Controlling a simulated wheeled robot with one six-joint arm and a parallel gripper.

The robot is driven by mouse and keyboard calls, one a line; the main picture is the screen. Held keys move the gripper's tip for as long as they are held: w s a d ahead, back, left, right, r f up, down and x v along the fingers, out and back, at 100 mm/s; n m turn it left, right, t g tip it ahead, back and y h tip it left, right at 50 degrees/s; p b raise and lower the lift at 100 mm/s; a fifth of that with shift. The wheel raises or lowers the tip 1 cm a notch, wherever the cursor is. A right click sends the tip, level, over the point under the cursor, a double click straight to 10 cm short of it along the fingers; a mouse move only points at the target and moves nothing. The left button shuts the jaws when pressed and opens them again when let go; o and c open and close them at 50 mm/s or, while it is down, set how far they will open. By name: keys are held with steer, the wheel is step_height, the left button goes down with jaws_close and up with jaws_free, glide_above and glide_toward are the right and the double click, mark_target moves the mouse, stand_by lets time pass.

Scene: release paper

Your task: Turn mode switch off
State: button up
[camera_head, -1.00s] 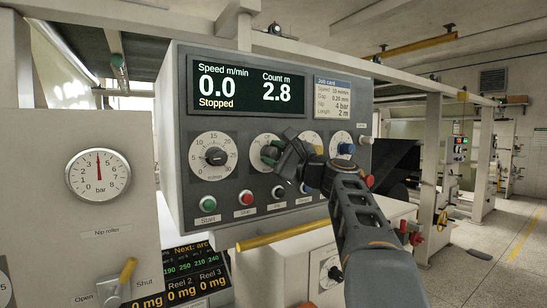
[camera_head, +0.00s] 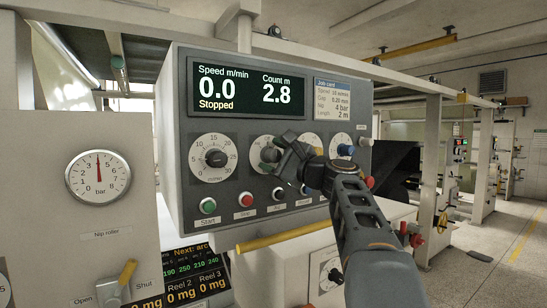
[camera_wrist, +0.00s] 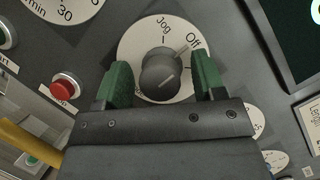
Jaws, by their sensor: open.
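The mode switch is a round grey knob (camera_wrist: 158,75) on a white dial (camera_wrist: 130,42) marked Jog and Off, seen in the wrist view. A pale line on the knob slants up and right, roughly toward the Off mark. Part of the dial is hidden behind my gripper. My gripper (camera_wrist: 163,82) is open, with its green fingers on either side of the knob. I cannot tell whether they touch it. In the head view my gripper (camera_head: 272,158) is at the control panel and covers much of this dial.
The control panel (camera_head: 180,100) has a display (camera_head: 245,90) reading 0.0, Stopped and 2.8. A speed dial (camera_head: 214,158) is to the left. Green (camera_head: 208,206) and red (camera_head: 246,199) buttons sit below. A yellow bar (camera_head: 283,235) runs under the panel.

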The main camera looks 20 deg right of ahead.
steer(key=shift+s, duration=0.1)
steer(key=b+v, duration=0.4)
steer(key=v, duration=0.9)
steer(key=shift+s, duration=0.35)
steer(key=shift+d, duration=0.1)
step_height(320, 180, down, 26)
steer(key=w+n+g+h, duration=0.1)
steer(key=n+g+h, duration=0.45)
steer(key=g, duration=0.25)
steer(key=s+a+f+n+g+h, duration=0.1)
steer(key=s+a+f+n+g, duration=0.2)
steer(key=s+a+f+n, duration=0.2)
steer(key=s+a+f+n+g+h, duration=0.2)
steer(key=s+a+f+n, duration=0.4)
steer(key=a+f, duration=0.5)
steer(key=shift+a+f+n+g, duration=0.35)
steer(key=shift+f+n+g, duration=0.55)
steer(key=shift+f+n, duration=0.45)
